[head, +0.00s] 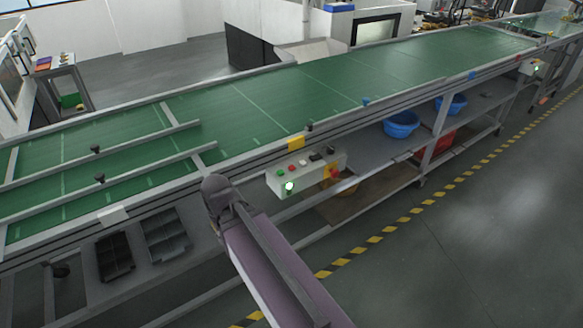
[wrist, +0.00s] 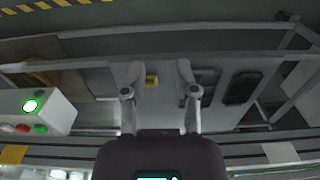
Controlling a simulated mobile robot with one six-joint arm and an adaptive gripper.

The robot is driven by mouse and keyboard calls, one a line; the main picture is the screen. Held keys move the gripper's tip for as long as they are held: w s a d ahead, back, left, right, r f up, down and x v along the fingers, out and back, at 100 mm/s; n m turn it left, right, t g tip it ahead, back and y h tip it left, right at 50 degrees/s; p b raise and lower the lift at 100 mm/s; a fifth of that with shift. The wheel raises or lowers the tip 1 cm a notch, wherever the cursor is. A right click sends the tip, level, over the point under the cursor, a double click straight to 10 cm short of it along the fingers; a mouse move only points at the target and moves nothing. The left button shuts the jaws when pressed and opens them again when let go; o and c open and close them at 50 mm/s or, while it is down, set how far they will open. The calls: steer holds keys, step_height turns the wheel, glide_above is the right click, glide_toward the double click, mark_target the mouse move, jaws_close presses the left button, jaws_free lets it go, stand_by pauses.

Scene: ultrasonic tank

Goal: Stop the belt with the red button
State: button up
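A pale control box (head: 310,174) is mounted on the near side of the green belt (head: 290,95). On its top are a small red button (head: 292,168), green buttons and black parts; a green lamp glows on its front. A larger red knob (head: 334,173) on yellow is at its right end. The wrist view shows the box (wrist: 55,106) at the left, with the red button (wrist: 22,128) beside a green one. My gripper (wrist: 160,72) is open and empty, its fingers apart, to the right of the box. In the head view my arm hides it.
Metal rails (head: 110,172) run over the belt's left part. Blue bins (head: 401,124) stand on the shelf under the belt. Dark trays (head: 167,236) lie below the belt at left. The floor with a yellow-black stripe (head: 374,239) is clear at right.

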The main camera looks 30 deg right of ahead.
jaws_close()
stand_by(1.0)
